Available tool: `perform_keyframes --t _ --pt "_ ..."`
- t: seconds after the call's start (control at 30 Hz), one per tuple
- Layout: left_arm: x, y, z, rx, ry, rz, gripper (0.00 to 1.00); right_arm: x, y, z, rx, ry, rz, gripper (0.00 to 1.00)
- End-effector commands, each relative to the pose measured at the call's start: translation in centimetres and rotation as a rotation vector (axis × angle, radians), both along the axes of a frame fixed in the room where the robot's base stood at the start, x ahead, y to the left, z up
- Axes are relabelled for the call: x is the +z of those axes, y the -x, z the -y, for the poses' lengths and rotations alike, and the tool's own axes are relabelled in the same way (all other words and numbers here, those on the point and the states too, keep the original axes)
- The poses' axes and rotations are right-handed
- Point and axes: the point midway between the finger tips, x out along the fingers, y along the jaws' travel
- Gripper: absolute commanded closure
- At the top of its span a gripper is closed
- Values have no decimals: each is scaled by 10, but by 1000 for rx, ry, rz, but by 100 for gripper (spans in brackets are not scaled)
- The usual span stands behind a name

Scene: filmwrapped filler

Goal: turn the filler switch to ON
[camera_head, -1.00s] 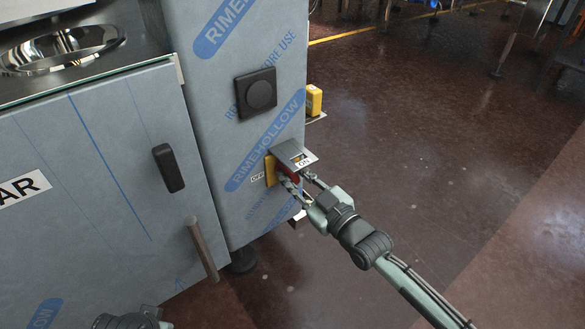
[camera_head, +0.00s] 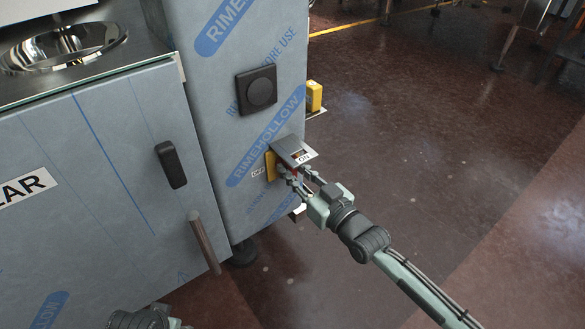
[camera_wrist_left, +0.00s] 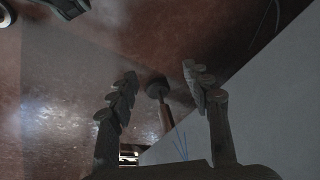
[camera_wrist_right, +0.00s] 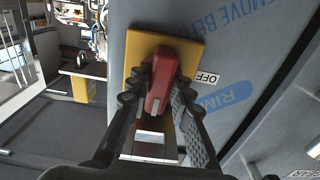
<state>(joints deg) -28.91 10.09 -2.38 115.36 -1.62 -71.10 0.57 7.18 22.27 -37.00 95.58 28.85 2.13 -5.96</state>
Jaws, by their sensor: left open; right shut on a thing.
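The filler switch has a red handle (camera_wrist_right: 160,80) on a yellow plate (camera_wrist_right: 135,57); the plate also shows in the head view (camera_head: 270,166). The OFF label (camera_wrist_right: 207,77) is right of the plate in the right wrist view. The ON label (camera_head: 305,156) lies on a grey hood (camera_head: 290,149) over the switch. My right gripper (camera_head: 296,174) is shut on the red handle, a finger on each side; it also shows in the right wrist view (camera_wrist_right: 158,92). The handle's white-marked end points toward the hood side. My left gripper (camera_wrist_left: 158,85) is open and empty.
The film-wrapped machine side has a black round knob (camera_head: 261,91) above the switch. A door with a black latch (camera_head: 171,164) and a brown bar handle (camera_head: 204,242) is at left. A yellow box (camera_head: 314,96) sticks out behind.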

Motion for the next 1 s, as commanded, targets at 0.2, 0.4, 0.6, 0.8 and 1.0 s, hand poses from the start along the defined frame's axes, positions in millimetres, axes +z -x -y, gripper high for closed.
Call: perform_keyframes --t 0.2,0.4,0.6,0.8,1.0 --pt "0 0 0 0 1 -1 51 -1 0 0 0 -1 -3 67" --pt "0 0 0 0 1 -1 51 0 0 0 0 -1 -2 59" --pt "1 -1 0 -1 -1 1 51 -1 2 1 0 0 -1 59" --pt "1 -1 0 -1 -1 0 51 -2 25 18 0 1 -4 59" --pt "1 0 0 0 0 0 51 -2 61 43 1 2 -5 59"
